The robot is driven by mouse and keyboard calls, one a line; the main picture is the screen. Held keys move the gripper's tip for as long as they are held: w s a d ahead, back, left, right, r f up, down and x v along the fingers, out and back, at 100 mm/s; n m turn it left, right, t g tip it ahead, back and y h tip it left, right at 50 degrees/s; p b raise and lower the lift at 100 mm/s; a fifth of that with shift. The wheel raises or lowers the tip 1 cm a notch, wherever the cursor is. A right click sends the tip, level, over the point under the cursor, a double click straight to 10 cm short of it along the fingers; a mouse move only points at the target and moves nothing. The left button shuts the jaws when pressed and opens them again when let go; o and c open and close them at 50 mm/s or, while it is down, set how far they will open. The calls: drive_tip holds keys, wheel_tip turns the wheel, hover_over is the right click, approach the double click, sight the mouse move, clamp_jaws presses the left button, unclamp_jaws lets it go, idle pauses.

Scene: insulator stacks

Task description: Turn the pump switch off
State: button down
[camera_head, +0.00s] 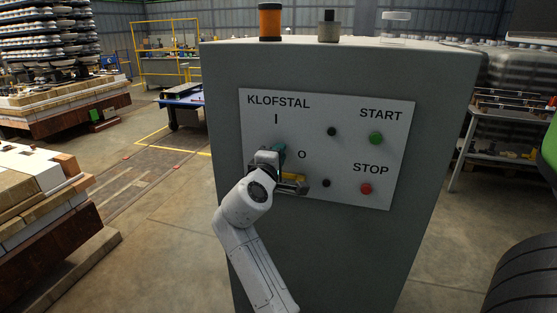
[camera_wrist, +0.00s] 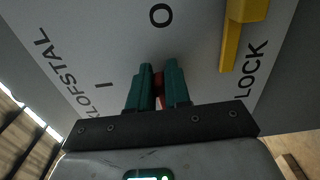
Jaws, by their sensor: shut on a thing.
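The grey control cabinet carries a white panel (camera_head: 347,130) marked KLOFSTAL, with "I" at the top and "O" to the right of the switch. My gripper (camera_head: 281,153) is at the panel's left part, between the "I" and the "O" marks. In the wrist view its teal fingers (camera_wrist: 158,70) are shut on the red switch (camera_wrist: 159,82), of which only a narrow strip shows between them. The "O" lies beyond the fingertips there. The switch's exact angle is mostly hidden. A yellow lock piece (camera_head: 293,177) sits just below my gripper; it also shows in the wrist view (camera_wrist: 234,42).
A green START button (camera_head: 376,138) and a red STOP button (camera_head: 366,188) are on the panel's right. An orange lamp (camera_head: 270,20) stands on the cabinet. Pallets (camera_head: 75,108) stand at the left, and open floor lies left of the cabinet.

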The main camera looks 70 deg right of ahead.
drive_tip(key=shift+f, duration=0.2)
idle(0.4)
drive_tip(key=c, duration=1.2)
unclamp_jaws()
drive_tip(key=shift+r, duration=0.1)
drive_tip(key=shift+o, duration=0.2)
drive_tip(key=a+b, duration=0.1)
drive_tip(key=a, duration=0.9)
drive_tip(key=shift+s+a, duration=0.4)
drive_tip(key=shift+s, duration=0.05)
